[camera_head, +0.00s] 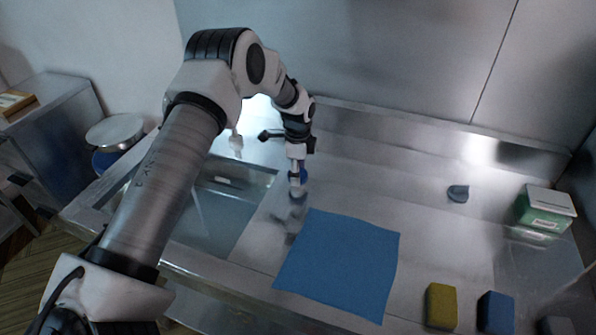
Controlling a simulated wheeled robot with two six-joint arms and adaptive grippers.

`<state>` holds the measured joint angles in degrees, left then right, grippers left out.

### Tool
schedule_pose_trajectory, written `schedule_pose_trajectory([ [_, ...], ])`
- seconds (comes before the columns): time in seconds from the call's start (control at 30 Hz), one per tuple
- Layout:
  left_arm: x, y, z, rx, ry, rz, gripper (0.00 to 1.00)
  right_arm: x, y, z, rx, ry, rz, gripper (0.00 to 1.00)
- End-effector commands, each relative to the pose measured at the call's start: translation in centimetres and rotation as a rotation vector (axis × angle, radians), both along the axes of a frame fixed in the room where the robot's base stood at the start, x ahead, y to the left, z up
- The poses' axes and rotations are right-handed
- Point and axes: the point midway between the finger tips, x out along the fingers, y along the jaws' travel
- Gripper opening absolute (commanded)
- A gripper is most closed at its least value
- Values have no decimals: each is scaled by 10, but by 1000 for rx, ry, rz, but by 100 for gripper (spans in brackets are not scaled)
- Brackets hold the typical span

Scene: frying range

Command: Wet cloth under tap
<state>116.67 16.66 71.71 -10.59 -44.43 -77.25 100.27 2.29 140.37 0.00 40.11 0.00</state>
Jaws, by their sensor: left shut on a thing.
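A blue cloth (340,262) lies spread flat on the steel counter, right of the sink (215,215). A pale spout-like piece (236,142), perhaps the tap, shows above the sink's back edge; much of that area is behind my left arm. My left gripper (297,186) points down at the counter just right of the sink, behind the cloth and apart from it. It is shut on a small blue thing (299,175), mostly hidden by the fingers, so I cannot tell what it is. My right gripper is out of view.
A yellow sponge (441,306) and a blue sponge (496,313) lie at the front right. A green and white box (545,209) and a small grey-blue object (458,193) stand farther back.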

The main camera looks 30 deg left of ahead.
Motion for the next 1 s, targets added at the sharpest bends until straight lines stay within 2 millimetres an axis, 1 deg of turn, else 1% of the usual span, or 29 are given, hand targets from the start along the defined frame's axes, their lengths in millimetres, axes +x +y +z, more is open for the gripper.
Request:
schedule_pose_trajectory([
  [0.17,-1,0,-2,-1,4,0,22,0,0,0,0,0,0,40],
  [0.2,-1,0,-2,-1,4,0,68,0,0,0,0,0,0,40],
  [0.23,-1,0,-2,-1,4,-1,78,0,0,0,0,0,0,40],
  [0.27,-1,0,-1,-1,4,-1,82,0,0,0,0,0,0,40],
  [0.57,0,0,0,0,1,-1,82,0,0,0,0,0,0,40],
  [0.67,0,0,8,-1,0,-1,82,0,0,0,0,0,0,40],
  [0.77,1,0,26,-1,-4,-1,82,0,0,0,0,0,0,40],
  [1.0,1,0,87,-1,-1,-2,82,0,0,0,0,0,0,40],
])
